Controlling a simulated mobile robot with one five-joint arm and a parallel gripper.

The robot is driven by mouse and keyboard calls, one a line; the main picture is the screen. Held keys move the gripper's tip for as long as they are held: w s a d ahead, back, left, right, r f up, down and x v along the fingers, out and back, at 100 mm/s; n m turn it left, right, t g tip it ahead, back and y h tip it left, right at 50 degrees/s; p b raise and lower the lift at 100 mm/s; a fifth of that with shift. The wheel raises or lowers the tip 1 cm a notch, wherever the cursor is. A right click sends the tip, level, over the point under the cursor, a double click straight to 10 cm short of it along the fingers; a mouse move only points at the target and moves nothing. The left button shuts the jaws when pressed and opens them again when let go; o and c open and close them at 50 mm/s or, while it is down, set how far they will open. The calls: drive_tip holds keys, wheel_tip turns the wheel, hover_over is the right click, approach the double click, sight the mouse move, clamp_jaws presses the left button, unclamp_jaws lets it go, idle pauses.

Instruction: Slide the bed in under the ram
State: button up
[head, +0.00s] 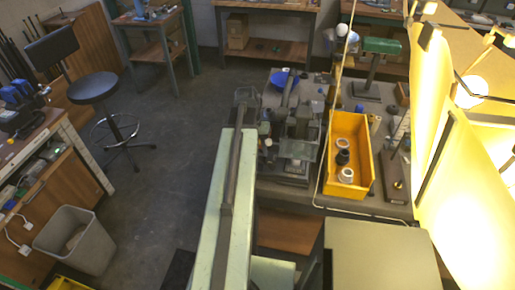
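A dark grey machine (290,125) stands on the workbench, just left of the yellow crate. A flat grey plate (298,149) sits at its near side and looks like the bed. An upright dark part (287,88) rises behind the plate and may be the ram; I cannot tell the gap between them. My long pale-green arm reaches up the middle of the head view. Its end, my gripper (246,98), is small and dark, left of the machine and apart from the plate. Its fingers are not clear enough to tell open from shut.
The yellow crate (332,160) holds several small parts. A stool (93,88) and grey bin (78,237) stand left; the floor between is clear.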

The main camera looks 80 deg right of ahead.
drive_tip(key=shift+w, duration=0.35)
wheel_tip(320, 180, up, 8)
drive_tip(key=w+p, duration=0.1)
drive_tip(key=p, duration=0.6)
drive_tip(key=shift+f+p, duration=0.2)
drive_tip(key=shift+p, duration=0.15)
drive_tip(key=shift+w+d, duration=0.1)
drive_tip(key=shift+w, duration=0.15)
